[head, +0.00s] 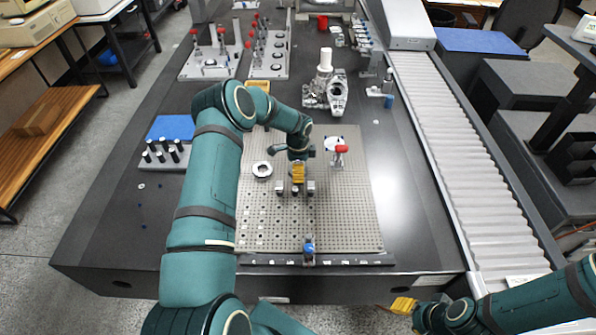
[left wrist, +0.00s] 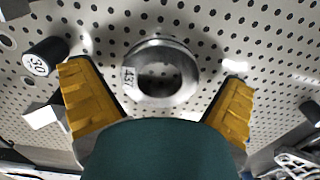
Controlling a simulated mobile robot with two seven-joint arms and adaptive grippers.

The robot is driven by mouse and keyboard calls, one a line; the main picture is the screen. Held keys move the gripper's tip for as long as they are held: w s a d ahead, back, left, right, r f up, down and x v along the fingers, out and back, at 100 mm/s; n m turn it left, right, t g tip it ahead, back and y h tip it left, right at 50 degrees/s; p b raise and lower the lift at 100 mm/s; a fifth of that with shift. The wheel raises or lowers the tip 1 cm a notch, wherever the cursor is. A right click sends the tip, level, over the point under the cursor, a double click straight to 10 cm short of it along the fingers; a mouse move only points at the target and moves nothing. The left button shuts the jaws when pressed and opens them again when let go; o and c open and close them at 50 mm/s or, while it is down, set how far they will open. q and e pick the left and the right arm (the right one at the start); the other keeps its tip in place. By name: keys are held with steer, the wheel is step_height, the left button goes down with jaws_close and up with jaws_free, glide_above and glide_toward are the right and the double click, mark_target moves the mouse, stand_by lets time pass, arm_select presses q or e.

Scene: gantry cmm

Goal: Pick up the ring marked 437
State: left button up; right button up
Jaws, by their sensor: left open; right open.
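The ring marked 437 (left wrist: 187,82) is a grey metal ring lying on the perforated plate, its label on the left side of its rim in the left wrist view. A metal ring (head: 262,169) lies on the plate in the head view; its marking is too small to read there. My left gripper (head: 298,177) is over the plate, to the right of that ring. In the left wrist view my left gripper (left wrist: 158,80) is open and empty, its yellow fingers apart with the ring showing between and beyond them. My right gripper (head: 403,305) is open and empty beyond the table's front edge.
A black cylinder marked 30 (left wrist: 45,57) stands near the left finger. A red-handled clamp (head: 340,150) stands at the plate's upper right. A blue-topped fixture (head: 308,248) is at the plate's front edge. The perforated plate (head: 350,215) is mostly clear at front right. A roller conveyor (head: 450,130) runs along the right.

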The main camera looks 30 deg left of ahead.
arm_select(q)
steer(key=shift+r, duration=0.1)
steer(key=c, duration=1.3)
